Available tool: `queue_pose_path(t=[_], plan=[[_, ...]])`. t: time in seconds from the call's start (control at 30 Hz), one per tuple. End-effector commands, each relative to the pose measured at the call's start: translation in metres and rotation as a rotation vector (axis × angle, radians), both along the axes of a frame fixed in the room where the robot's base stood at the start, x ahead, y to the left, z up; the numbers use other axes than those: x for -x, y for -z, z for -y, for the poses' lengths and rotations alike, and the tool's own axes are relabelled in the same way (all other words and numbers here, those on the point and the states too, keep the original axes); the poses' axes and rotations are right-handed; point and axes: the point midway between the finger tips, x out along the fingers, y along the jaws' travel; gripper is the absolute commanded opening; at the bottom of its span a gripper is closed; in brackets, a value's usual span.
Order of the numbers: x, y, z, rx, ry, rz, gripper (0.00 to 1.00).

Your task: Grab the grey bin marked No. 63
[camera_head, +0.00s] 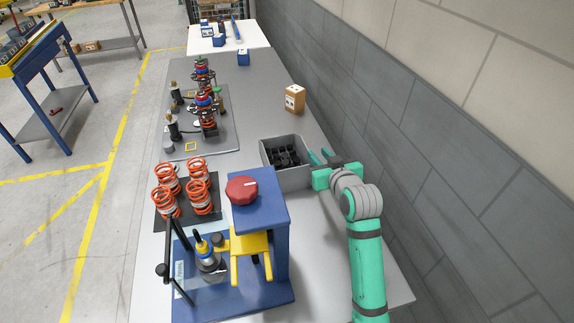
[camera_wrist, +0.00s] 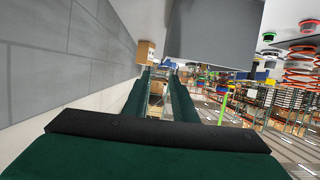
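A grey bin (camera_head: 297,178) with dark dividers or parts inside stands on the grey bench, beside the wall. No number is legible on it. A plain grey surface (camera_wrist: 215,35), seemingly the bin's side, fills the upper right of the wrist view. My gripper (camera_head: 322,158) is just right of the bin, near its right rim. In the wrist view, my gripper (camera_wrist: 160,90) shows two green fingers apart, with nothing between them. The bin surface is beside the fingers, not between them. I cannot tell whether a finger touches the bin.
A small brown box (camera_head: 295,99) stands farther back by the wall. A blue press fixture with a red knob (camera_head: 242,190) stands in front of the bin. Orange springs (camera_head: 183,188) sit to the left, and shock-absorber assemblies (camera_head: 205,100) stand behind. The wall (camera_head: 400,140) lies close on the right.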

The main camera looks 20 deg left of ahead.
Motion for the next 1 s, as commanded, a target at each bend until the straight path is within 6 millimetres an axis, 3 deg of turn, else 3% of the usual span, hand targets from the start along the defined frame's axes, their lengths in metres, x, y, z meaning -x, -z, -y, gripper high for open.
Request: queue_pose_path(t=[0.23,1.0], plan=[[-0.006,0.02,-0.017,0.024,-0.024,-0.072,0.25],[-0.075,0.05,-0.062,0.023,-0.023,-0.069,0.25]])
